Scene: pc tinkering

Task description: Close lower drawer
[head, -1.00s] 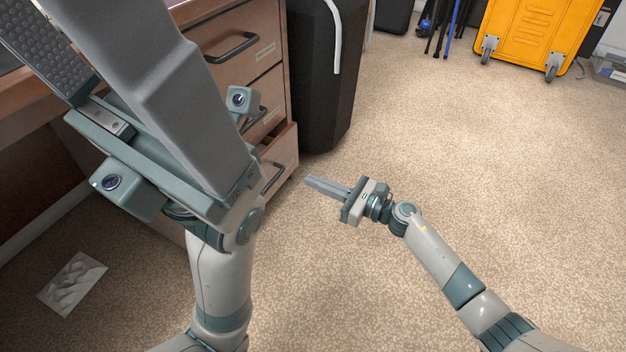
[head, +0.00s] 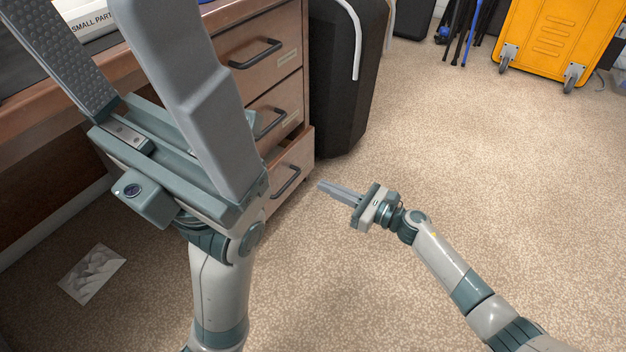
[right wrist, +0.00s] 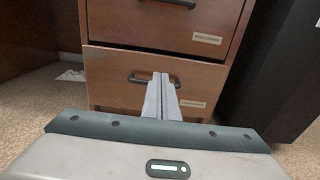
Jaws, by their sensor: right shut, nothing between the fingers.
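The lower drawer (head: 298,165) is the bottom drawer of a brown wooden unit and stands out a little past the drawers above it. Its dark bar handle (head: 287,181) faces my right gripper. My right gripper (head: 321,186) is shut and empty, low over the carpet, its tips pointing at the drawer front with a small gap in the head view. In the right wrist view the fingers (right wrist: 162,80) overlap the handle of the lower drawer (right wrist: 112,68); contact cannot be told. My left gripper (head: 125,75) is large in the foreground, its fingers apart and empty, hiding part of the unit.
The middle drawer (head: 288,110) and top drawer (head: 270,60) look shut. A black bin (head: 345,90) stands right beside the unit. A yellow wheeled case (head: 550,45) is at the back right. A paper sheet (head: 92,273) lies under the desk. Carpet on the right is free.

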